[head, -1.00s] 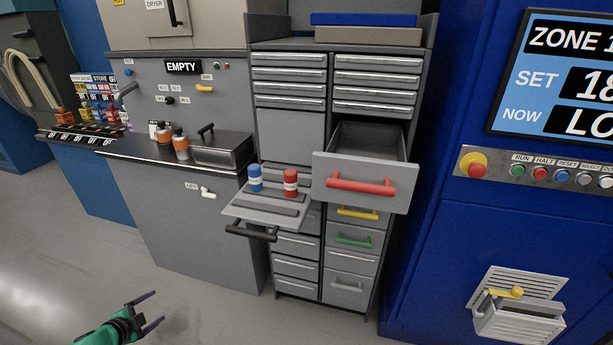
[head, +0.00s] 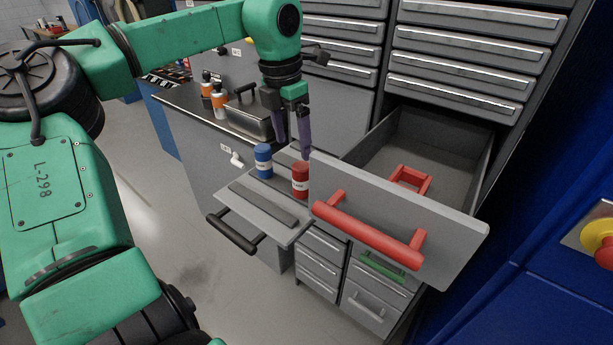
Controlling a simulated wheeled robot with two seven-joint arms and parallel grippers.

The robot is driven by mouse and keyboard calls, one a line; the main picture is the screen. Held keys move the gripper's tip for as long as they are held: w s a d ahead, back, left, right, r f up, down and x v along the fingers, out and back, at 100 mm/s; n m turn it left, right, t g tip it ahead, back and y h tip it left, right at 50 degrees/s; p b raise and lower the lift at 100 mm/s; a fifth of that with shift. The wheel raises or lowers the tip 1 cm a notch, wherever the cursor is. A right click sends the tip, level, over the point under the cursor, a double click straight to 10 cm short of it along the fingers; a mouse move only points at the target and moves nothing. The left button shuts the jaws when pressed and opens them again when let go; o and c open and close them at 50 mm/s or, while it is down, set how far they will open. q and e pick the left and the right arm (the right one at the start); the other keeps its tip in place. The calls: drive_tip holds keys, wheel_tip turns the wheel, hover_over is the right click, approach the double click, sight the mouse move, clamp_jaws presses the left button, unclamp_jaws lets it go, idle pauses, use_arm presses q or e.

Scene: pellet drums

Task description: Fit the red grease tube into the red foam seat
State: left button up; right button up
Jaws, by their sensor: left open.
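My right gripper is not in view.
A blue tube (head: 263,161) stands left of the red one on the shelf (head: 235,207). The drawer front (head: 462,232) with its red handle (head: 365,232) stands close on the right. Orange-and-white bottles (head: 218,100) and a metal box (head: 250,118) are on the counter behind.

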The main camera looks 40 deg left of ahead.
sight(300, 165)
use_arm(q)
drive_tip(key=f, duration=0.3)
drive_tip(key=shift+w+d+f+p, duration=0.1)
drive_tip(key=shift+w+f+p, duration=0.25)
drive_tip(key=shift+f, duration=0.05)
drive_tip(key=f+p, duration=0.1)
drive_tip(key=f, duration=0.1)
drive_tip(key=w+f+p, duration=0.1)
drive_tip(key=f, duration=0.2)
drive_tip(key=shift+w+d+f, duration=0.1)
drive_tip(key=shift+w+f, duration=0.1)
drive_tip(key=shift+f, duration=0.4)
drive_tip(key=shift+w, duration=0.1)
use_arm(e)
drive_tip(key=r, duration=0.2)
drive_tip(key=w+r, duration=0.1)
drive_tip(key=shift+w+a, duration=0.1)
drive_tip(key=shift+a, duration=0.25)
use_arm(q)
drive_tip(key=c, duration=0.5)
clamp_jaws()
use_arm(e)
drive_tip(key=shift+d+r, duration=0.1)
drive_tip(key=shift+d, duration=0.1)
